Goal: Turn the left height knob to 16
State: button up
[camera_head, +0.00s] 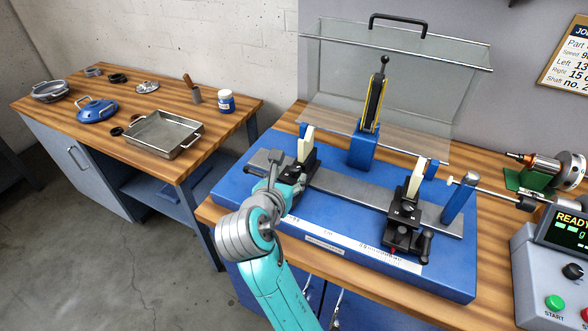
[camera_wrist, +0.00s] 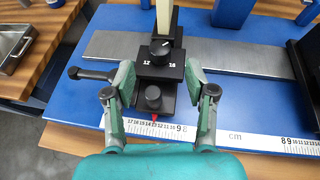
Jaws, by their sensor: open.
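The left height knob (camera_wrist: 160,50) is a round black dial on the black left support (camera_wrist: 183,24), between the printed marks 12 and 18. A light line on it seems to point up and right; its exact reading is too small to tell. My gripper (camera_wrist: 160,76) is open, with one finger on each side of the support's front part, below the dial in the wrist view. Nothing is between its pads except the support and a second, lower black knob (camera_wrist: 153,93). In the head view my gripper (camera_head: 280,178) hides most of the left support's front.
The blue base (camera_head: 450,283) has a centimetre scale (camera_wrist: 240,138) along its front. A black side handle (camera_wrist: 90,73) sticks out left of the support. The right support (camera_head: 408,207) stands farther right. A clear raised guard (camera_head: 400,80) is behind. A control box (camera_head: 535,280) is at right.

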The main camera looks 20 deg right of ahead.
aim_at(294, 169)
jog(key=shift+x, duration=3.05)
grip_shut()
